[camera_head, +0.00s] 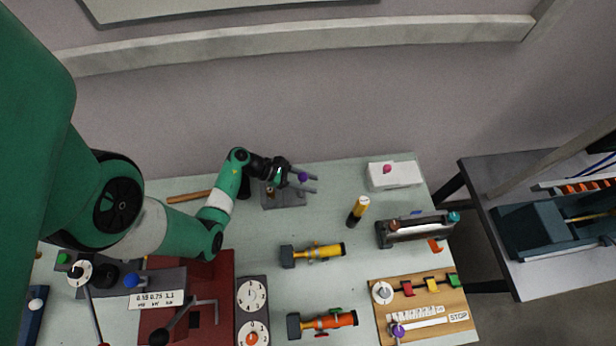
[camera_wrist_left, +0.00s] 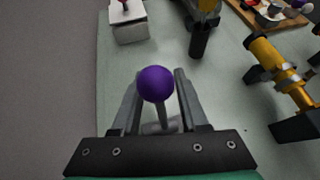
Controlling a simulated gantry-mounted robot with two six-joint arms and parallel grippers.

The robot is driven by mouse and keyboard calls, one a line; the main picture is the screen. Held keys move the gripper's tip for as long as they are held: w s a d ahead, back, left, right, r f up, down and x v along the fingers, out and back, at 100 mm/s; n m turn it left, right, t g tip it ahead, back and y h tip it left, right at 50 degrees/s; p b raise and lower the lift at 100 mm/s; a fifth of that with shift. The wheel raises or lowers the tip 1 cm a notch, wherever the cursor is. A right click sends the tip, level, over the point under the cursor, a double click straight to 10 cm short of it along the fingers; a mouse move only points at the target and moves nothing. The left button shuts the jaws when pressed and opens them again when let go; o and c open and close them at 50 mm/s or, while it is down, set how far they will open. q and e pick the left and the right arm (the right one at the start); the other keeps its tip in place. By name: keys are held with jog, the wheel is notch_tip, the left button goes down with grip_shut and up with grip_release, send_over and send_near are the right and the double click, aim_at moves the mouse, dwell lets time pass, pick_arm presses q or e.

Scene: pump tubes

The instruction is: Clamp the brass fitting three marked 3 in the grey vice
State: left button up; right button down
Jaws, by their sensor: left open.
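The grey vice (camera_head: 284,200) appears to be the low grey block at the back of the table, partly covered by my left gripper. A purple ball knob (camera_head: 303,177) stands on a grey stem there. My left gripper (camera_head: 308,182) is open, its fingers on either side of the purple knob. In the left wrist view the purple knob (camera_wrist_left: 156,84) sits between the open fingers, with a gap on both sides. A small brass-coloured piece (camera_head: 269,189) shows at the vice's left; I cannot read any mark on it. My right gripper is not in view.
A yellow pump tube (camera_head: 313,253) and an orange one (camera_head: 322,322) lie nearer. A wooden board (camera_head: 424,279) is at front right.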

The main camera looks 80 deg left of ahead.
pick_arm(q)
jog(key=v, duration=1.1)
jog(key=shift+s+r+p, duration=0.2)
jog(key=shift+s+p, duration=0.05)
jog(key=shift+p, duration=0.1)
